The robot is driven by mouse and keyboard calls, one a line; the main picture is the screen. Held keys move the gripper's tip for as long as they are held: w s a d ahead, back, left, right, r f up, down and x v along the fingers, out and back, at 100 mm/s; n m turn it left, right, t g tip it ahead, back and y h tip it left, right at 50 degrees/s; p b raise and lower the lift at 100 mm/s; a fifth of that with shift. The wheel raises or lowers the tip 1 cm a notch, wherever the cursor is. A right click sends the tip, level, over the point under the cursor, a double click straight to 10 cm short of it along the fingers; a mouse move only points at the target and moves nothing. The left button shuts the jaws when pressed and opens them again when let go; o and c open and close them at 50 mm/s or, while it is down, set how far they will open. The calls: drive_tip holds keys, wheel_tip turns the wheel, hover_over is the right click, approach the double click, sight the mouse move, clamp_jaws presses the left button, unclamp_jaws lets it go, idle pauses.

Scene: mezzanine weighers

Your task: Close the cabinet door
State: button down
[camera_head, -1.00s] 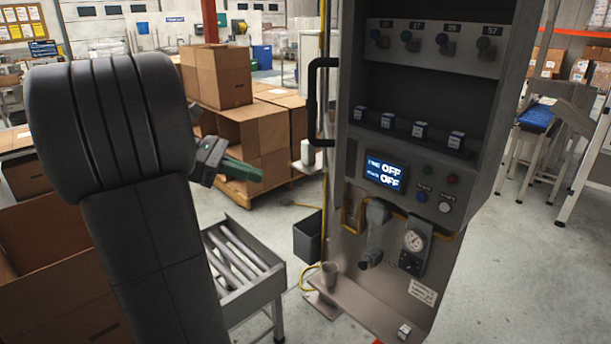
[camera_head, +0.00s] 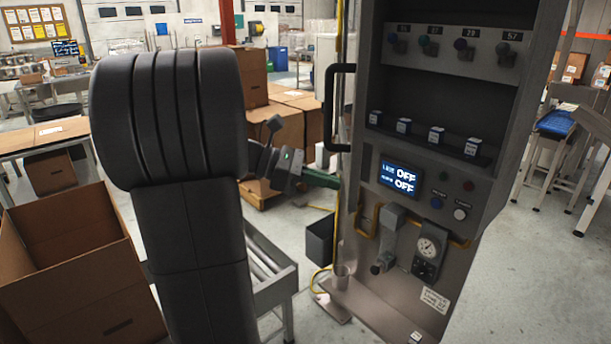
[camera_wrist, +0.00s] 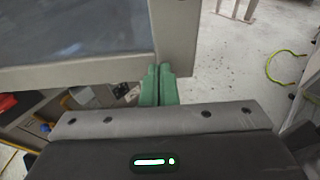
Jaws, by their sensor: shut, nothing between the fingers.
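The cabinet (camera_head: 470,110) is a tall grey unit on the right of the head view, its front shelves uncovered. Its door (camera_head: 348,165) stands open at the left side, seen nearly edge-on, with a black bar handle (camera_head: 333,105). My gripper (camera_head: 325,179) has green fingers, shut and empty, beside the door below the handle. In the wrist view the fingertips (camera_wrist: 158,72) are at the lower corner of a framed glass-like panel, apparently the door (camera_wrist: 172,35). I cannot tell whether they touch it. My arm hides part of the gripper's surroundings.
A roller conveyor (camera_head: 270,270) stands left of the cabinet, with a dark bin (camera_head: 320,240) near its base. An open cardboard box (camera_head: 70,280) is at the left; stacked cartons (camera_head: 290,115) are behind. Clear floor lies right of the cabinet.

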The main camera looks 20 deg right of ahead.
drive_tip(key=shift+s+d, duration=0.15)
drive_tip(key=shift+d, duration=0.25)
drive_tip(key=s+d+n+t+h+b, duration=0.1)
drive_tip(key=s+d+n+t, duration=0.15)
drive_tip(key=d, duration=0.65)
drive_tip(key=s+d+n+t+b, duration=0.1)
drive_tip(key=s+d+n+t, duration=0.15)
drive_tip(key=d, duration=0.65)
drive_tip(key=w+d+n+t+b, duration=0.1)
drive_tip(key=w+d+n+t, duration=0.1)
drive_tip(key=d, duration=1.6)
drive_tip(key=w+t, duration=0.1)
drive_tip(key=t, duration=0.1)
drive_tip(key=shift+r+n+t+y+b, duration=0.3)
drive_tip(key=shift+r+n+b, duration=0.05)
drive_tip(key=shift+n+b, duration=0.05)
drive_tip(key=shift+s+r, duration=0.1)
